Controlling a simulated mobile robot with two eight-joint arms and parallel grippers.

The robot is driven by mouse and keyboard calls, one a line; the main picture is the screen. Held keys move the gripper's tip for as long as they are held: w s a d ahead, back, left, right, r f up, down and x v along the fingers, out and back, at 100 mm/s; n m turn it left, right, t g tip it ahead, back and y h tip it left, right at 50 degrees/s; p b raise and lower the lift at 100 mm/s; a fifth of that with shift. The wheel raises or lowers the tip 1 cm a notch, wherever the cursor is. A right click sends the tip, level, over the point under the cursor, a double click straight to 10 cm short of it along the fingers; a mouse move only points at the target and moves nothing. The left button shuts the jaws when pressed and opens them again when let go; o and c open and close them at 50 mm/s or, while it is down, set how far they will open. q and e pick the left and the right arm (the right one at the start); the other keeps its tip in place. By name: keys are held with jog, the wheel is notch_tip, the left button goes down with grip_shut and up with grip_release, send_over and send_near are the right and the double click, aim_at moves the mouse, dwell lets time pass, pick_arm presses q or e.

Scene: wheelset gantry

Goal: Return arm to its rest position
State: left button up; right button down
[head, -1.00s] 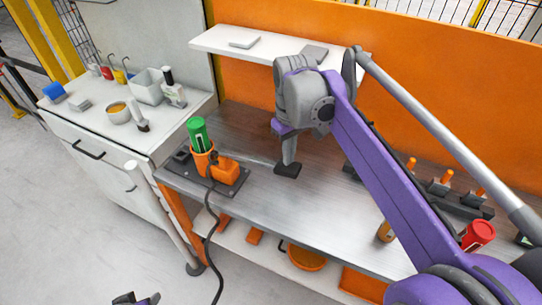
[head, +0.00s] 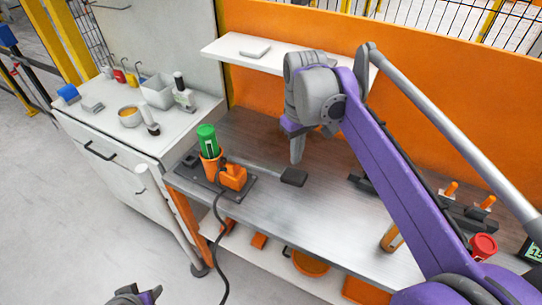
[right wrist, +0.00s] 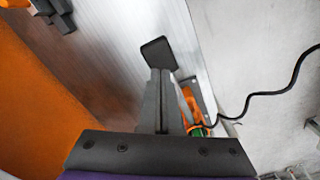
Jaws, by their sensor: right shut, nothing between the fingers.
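My right arm comes in from the right in the head view. Its right gripper (head: 297,157) points down over the grey workbench (head: 335,220), shut and empty. A dark flat pad on a thin rod (head: 294,177) shows just below the fingertips. In the right wrist view the shut fingers (right wrist: 161,75) point at this pad (right wrist: 156,52), with a small gap in the head view. The rod runs left toward an orange holder (head: 210,168) with a green-capped container (head: 207,140). A grey and purple part of my left arm shows at the bottom left edge; its fingers cannot be made out.
A white shelf (head: 228,50) is behind my right gripper, before an orange wall (head: 250,95). A white cabinet (head: 100,120) with cups and bottles stands left. A red-capped container (head: 484,246) stands right, near my arm. A black cable (head: 218,235) hangs at the bench front.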

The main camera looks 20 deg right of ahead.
jog(key=s+a+f+m+t, duration=0.1)
jog(key=s+a+f+t, duration=0.2)
jog(key=s+f, duration=0.3)
jog(key=s+a+f+m+t, duration=0.1)
jog(key=s+a+f+t, duration=0.1)
jog(key=s+f, duration=0.5)
notch_tip(320, 180, down, 3)
jog(key=shift+s+a+r+t, duration=0.2)
jog(key=shift+s+a+t, duration=0.15)
jog(key=shift+a, duration=0.55)
jog(key=shift+w, duration=0.15)
